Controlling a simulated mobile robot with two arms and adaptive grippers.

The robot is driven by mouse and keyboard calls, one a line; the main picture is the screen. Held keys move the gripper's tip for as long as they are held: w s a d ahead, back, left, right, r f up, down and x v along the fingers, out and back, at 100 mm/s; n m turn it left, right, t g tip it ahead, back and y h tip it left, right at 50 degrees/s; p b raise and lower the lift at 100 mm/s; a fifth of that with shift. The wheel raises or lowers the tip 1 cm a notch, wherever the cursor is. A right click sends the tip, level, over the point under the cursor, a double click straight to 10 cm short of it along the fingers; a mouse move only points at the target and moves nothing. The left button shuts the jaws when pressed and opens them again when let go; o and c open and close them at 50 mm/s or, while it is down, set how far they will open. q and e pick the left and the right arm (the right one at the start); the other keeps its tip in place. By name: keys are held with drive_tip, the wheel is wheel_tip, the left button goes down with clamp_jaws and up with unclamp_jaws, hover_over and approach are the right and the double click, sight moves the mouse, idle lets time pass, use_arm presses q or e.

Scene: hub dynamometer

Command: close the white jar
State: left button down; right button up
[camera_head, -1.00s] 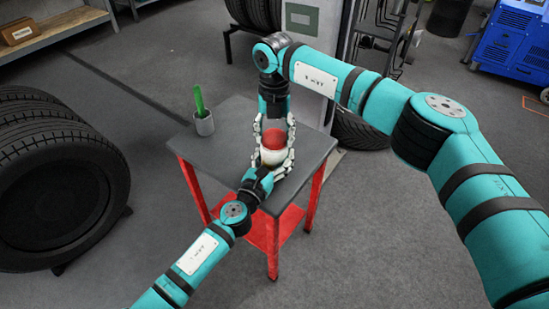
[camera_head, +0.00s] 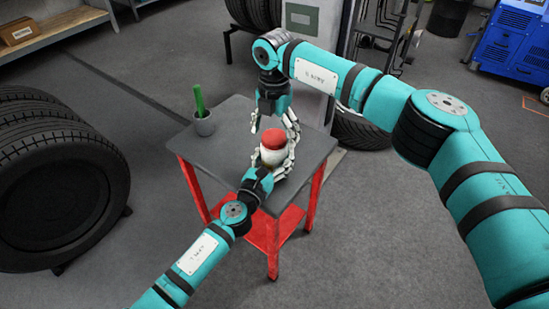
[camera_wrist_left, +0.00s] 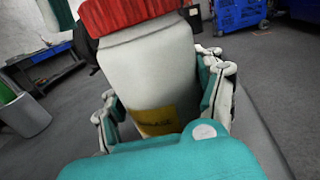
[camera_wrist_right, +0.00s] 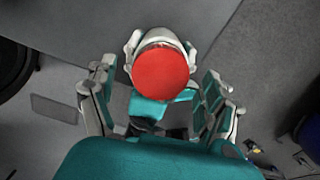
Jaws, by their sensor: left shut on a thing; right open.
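In the left wrist view the jar (camera_wrist_left: 150,80) has a yellow label and sits between the fingers. The red lid (camera_head: 273,139) sits on top of the jar; it also shows in the left wrist view (camera_wrist_left: 130,12). I cannot tell how tightly it is seated. My right gripper (camera_head: 275,125) is open above the lid, its fingers apart from it. In the right wrist view the round lid top (camera_wrist_right: 162,72) lies beyond the spread fingers.
A grey cup (camera_head: 204,123) with a green stick-like thing (camera_head: 199,101) stands at the table's back left corner. The dark table top (camera_head: 220,150) is otherwise clear on the left. Large tyres (camera_head: 50,190) stand left of the table. A blue machine (camera_head: 514,45) is at back right.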

wheel_tip(320, 180, up, 11)
drive_tip(key=shift+r, duration=0.15)
use_arm(q)
drive_tip(key=shift+c, duration=0.3)
unclamp_jaws()
drive_tip(key=v, duration=1.2)
